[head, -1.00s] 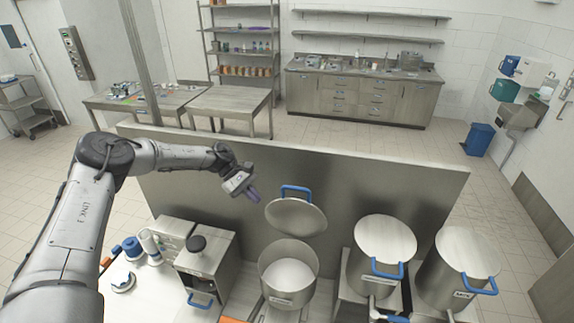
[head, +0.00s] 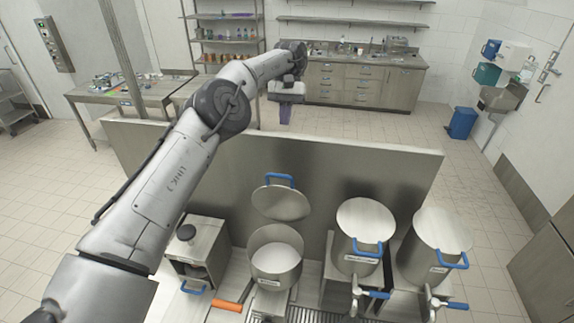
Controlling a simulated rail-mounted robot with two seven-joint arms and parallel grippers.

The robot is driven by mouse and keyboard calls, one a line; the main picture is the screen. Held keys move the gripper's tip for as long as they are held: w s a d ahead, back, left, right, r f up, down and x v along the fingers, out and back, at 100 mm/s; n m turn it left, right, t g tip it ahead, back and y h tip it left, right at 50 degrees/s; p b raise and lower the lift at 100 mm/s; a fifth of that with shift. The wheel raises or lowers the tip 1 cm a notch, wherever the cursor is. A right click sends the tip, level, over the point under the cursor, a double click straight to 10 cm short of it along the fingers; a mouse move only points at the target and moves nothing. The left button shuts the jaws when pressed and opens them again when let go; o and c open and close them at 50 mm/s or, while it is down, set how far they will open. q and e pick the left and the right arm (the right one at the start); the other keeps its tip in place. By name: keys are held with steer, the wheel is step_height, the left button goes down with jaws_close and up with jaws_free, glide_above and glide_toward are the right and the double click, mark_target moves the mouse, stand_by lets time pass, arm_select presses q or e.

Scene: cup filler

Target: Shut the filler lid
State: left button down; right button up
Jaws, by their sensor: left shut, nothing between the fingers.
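The filler is a round steel pot (head: 275,262) with a pale filling inside. Its lid (head: 281,203) stands open and tilted back behind the pot, with a blue handle (head: 280,179) at its top edge. My left gripper (head: 285,117) is shut and empty, with its fingers pointing down. In the picture it is above the lid's handle and apart from it. My right gripper is not in view.
Two lidded steel pots with blue handles, one nearer (head: 345,245) and one further right (head: 418,262), stand right of the filler. A steel box (head: 200,252) stands left. An upright steel panel (head: 340,180) runs behind them. An orange-handled item (head: 228,305) lies in front.

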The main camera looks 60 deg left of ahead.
arm_select(q)
steer(key=s+d+r+b+x, duration=0.1)
steer(key=b+x, duration=0.3)
steer(key=x, duration=0.8)
steer(key=shift+s+d, duration=0.5)
steer(key=shift+s, duration=0.05)
steer(key=shift+s+d+f, duration=0.1)
steer(key=shift+f, duration=0.05)
